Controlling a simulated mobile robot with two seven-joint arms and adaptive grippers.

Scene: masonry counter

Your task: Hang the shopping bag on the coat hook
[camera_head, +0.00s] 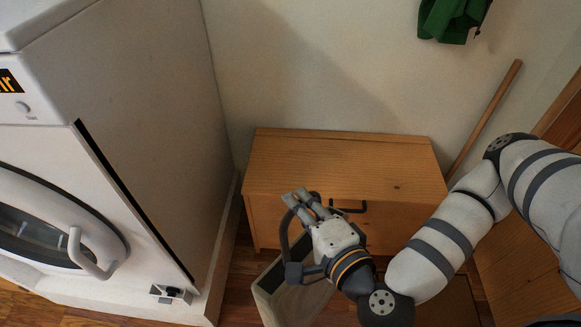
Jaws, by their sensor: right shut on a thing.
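The shopping bag (268,304) is a pale beige, open-topped bag with a dark inside, hanging tilted low in front of the wooden chest. My right gripper (304,203) is above it, shut on the bag, in front of the chest's drawer side. The gripper and wrist hide part of the bag, and where the fingers grip it is hard to make out. The coat hook cannot be made out. A green cloth (449,18) hangs on the wall at the top edge, and what it hangs from is out of view. My left gripper is not in view.
A wooden chest (340,160) with a black handle (349,208) stands against the wall, its top bare. A white washing machine (140,110) fills the left side. A wooden stick (487,115) leans on the wall at the right. The wall above the chest is clear.

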